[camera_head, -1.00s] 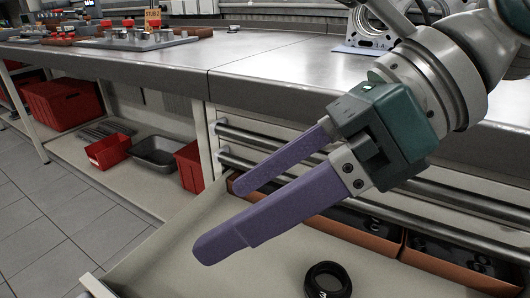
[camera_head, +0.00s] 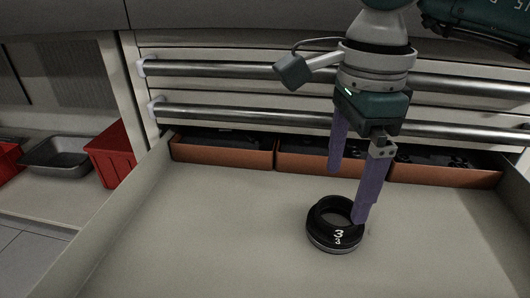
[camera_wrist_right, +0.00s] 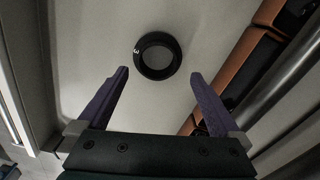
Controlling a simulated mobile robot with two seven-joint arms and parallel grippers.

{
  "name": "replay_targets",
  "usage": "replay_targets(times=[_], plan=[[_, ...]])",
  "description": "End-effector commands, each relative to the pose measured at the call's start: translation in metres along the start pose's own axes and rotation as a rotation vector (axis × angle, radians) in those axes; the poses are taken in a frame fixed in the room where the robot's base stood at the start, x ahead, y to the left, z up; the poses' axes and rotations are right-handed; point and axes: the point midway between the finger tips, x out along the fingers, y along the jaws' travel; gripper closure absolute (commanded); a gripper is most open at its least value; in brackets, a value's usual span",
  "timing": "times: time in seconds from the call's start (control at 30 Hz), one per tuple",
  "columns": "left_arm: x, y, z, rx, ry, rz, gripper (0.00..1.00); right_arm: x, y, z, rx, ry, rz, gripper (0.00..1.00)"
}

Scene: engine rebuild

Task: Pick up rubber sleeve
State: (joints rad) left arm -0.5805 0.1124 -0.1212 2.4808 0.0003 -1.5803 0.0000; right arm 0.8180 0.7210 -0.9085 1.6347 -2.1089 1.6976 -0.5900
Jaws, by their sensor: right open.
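The rubber sleeve (camera_head: 334,235) is a black ring marked with a white 3. It lies flat on the bare floor of an open drawer (camera_head: 215,225). It also shows in the right wrist view (camera_wrist_right: 157,56), beyond the fingertips and roughly centred between them. My right gripper (camera_head: 347,195) has purple fingers pointing down. It is open and empty. In the head view one fingertip overlaps the sleeve's right rim; I cannot tell whether it touches. In the right wrist view the fingers (camera_wrist_right: 159,74) stand wide apart with the sleeve ahead. My left gripper is not in view.
Several orange bins (camera_head: 222,153) with dark parts line the drawer's back. Steel rails (camera_head: 240,112) run behind them. A red bin (camera_head: 113,153) and a grey tray (camera_head: 57,157) sit on a shelf at left. The drawer floor around the sleeve is clear.

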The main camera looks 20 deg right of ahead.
Motion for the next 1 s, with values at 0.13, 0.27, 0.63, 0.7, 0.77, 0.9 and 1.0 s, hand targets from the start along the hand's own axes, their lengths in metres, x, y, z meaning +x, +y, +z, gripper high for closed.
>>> replay_targets(times=[0.13,0.27,0.63,0.7,0.77,0.9,1.0], plan=[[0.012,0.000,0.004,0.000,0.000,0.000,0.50,0.025,0.005,0.002,-0.001,-0.001,0.004,0.00],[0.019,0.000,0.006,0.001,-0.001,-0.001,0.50,0.044,0.005,0.002,0.000,-0.002,0.003,0.00],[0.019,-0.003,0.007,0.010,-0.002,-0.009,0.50,0.046,0.005,0.002,-0.001,-0.002,0.001,0.12],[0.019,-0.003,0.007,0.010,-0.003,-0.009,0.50,0.046,0.005,0.002,-0.001,-0.002,0.001,0.20],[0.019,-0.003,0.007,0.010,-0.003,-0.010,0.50,0.046,0.005,0.002,-0.001,-0.002,0.001,0.27],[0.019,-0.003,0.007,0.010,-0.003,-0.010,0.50,0.046,0.005,0.002,-0.001,-0.002,0.001,0.43],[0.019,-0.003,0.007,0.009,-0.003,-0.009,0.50,0.046,0.005,0.002,-0.001,-0.002,0.001,0.54]])
